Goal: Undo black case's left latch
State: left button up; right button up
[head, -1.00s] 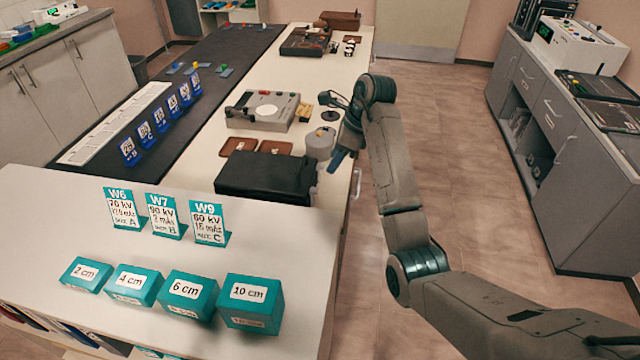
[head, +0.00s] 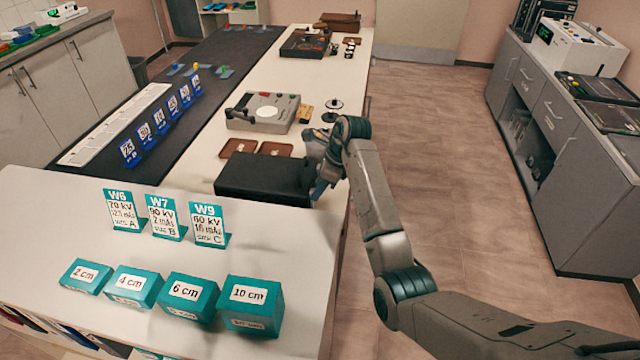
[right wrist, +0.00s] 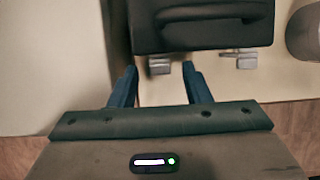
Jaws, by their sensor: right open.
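The black case (head: 258,178) lies shut on the pale counter. In the right wrist view the case (right wrist: 200,35) fills the top middle, with its handle and two grey latches on the near edge. The left latch (right wrist: 160,67) is at the picture's middle; the other latch (right wrist: 241,61) is to its right. My right gripper (head: 318,188) is at the case's right end. In the wrist view my right gripper (right wrist: 160,75) is open, its blue fingertips on either side of the left latch. Contact cannot be told. My left gripper is not in view.
Teal blocks (head: 188,294) and W6, W7 and W9 cards (head: 209,225) stand on the near white counter. Brown trays (head: 238,146) and a grey device (head: 263,112) lie beyond the case. A rounded grey object (right wrist: 305,32) is right of the case. The floor at right is clear.

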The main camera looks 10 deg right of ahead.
grip_shut()
